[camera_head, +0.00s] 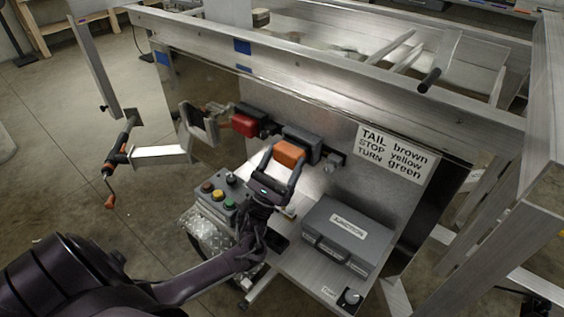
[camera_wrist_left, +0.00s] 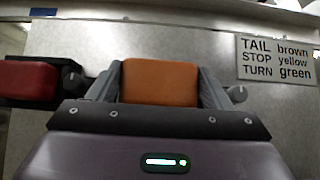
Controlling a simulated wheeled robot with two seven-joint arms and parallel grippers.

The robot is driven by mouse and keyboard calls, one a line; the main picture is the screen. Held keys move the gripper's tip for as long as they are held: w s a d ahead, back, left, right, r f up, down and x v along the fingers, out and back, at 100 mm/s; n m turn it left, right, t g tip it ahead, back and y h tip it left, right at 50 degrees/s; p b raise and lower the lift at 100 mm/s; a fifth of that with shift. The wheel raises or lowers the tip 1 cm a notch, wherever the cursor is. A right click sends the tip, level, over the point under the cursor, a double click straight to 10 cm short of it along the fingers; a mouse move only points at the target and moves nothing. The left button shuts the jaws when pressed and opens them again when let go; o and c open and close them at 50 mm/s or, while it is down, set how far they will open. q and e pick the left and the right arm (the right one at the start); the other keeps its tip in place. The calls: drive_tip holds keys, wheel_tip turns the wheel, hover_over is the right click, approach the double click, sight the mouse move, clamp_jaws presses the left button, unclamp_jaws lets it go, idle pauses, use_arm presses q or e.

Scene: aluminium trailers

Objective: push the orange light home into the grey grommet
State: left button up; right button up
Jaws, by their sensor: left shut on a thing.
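The orange light (camera_head: 288,154) is between the fingers of my left gripper (camera_head: 284,160), which is shut on it. It also shows in the left wrist view as an orange block (camera_wrist_left: 160,82) with a finger on each side. It sits right in front of the dark grey grommet (camera_head: 303,140) on the upright metal panel. My gripper and the light hide most of the grommet face, so I cannot tell how deep the light sits. My right gripper is not in view.
A red light (camera_head: 244,124) sits in its own dark mount to the left. A sign (camera_head: 393,153) is on the panel to the right. A grey junction box (camera_head: 347,235) and a button box (camera_head: 220,197) stand below. Trailer rails (camera_head: 330,78) run above.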

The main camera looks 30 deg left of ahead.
use_arm(q)
drive_tip(key=shift+w+d+b, duration=0.1)
drive_tip(key=shift+w+b, duration=0.5)
drive_tip(key=shift+w, duration=0.75)
drive_tip(key=o, duration=1.2)
drive_tip(key=shift+o, duration=0.2)
drive_tip(key=shift+s+f, duration=0.15)
drive_tip(key=shift+f, duration=0.1)
drive_tip(key=shift+s+f+b, duration=0.35)
drive_tip(key=shift+f+b, duration=0.1)
drive_tip(key=s+a, duration=0.1)
drive_tip(key=s, duration=1)
drive_tip(key=shift+s+r+p, duration=0.3)
drive_tip(key=shift+s+p, duration=0.1)
drive_tip(key=shift+s, duration=0.1)
